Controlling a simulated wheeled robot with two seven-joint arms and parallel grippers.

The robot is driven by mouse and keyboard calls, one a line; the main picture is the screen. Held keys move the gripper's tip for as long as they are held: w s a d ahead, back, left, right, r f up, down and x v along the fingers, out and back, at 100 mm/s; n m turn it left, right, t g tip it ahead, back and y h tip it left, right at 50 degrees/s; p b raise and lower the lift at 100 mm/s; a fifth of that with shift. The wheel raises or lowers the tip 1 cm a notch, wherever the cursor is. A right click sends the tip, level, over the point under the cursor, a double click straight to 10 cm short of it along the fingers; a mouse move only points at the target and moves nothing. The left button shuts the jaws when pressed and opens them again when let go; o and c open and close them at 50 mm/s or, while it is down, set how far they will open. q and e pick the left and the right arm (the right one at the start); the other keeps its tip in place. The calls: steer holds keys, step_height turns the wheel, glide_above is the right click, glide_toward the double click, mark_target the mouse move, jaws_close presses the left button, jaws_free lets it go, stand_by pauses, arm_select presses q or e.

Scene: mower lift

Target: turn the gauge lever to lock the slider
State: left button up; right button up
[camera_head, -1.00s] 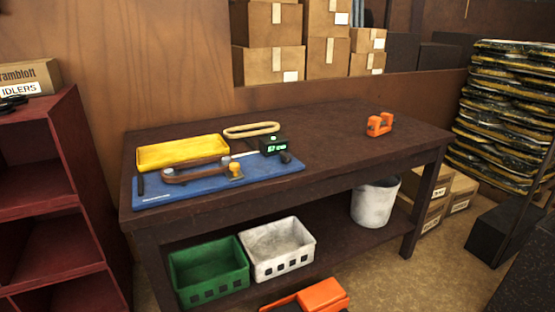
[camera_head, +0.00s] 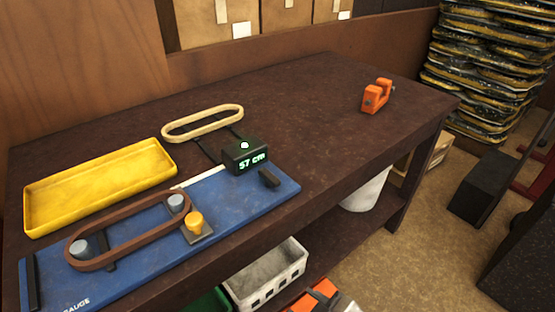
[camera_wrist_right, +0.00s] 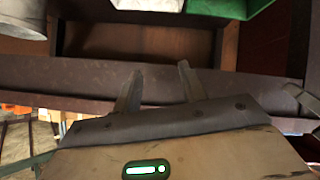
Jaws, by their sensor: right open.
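The blue gauge board (camera_head: 150,255) lies on the bench in the head view. A brown belt loop (camera_head: 125,232) lies on it around two grey pegs. An orange knob (camera_head: 195,222) on a small dark plate sits by the belt's right end; I cannot tell whether it is the gauge lever. A black display (camera_head: 245,157) reads 57 cm, with a short black handle-like piece (camera_head: 269,178) beside it. My right gripper (camera_wrist_right: 158,82) is open and empty in the right wrist view, near a dark bench edge. My left gripper is not in view.
A yellow tray (camera_head: 100,187) and a pale belt loop (camera_head: 203,123) lie behind the board. An orange clamp-like tool (camera_head: 377,95) stands at the bench's right. The middle of the bench (camera_head: 310,110) is clear. A white bin (camera_head: 265,275) is below.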

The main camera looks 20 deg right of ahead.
steer(key=w+d+r+n+t, duration=0.1)
steer(key=w+d+r+n, duration=0.15)
steer(key=n, duration=0.35)
steer(key=n+t+y+b, duration=0.1)
steer(key=n+t+y, duration=0.3)
steer(key=n, duration=2.3)
glide_toward(274, 178)
steer(key=shift+t+h, duration=0.3)
steer(key=shift+t, duration=0.4)
steer(key=x, duration=0.3)
steer(key=p+x, duration=0.1)
steer(key=x, duration=0.2)
steer(key=f+p+x, duration=0.1)
steer(key=x, duration=0.3)
steer(key=shift+s+a, duration=0.15)
steer(key=shift+a, duration=0.2)
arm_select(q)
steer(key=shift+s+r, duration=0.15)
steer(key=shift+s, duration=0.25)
arm_select(e)
jaws_close()
arm_select(q)
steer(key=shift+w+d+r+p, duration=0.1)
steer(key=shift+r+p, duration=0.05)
steer(key=shift+p, duration=0.15)
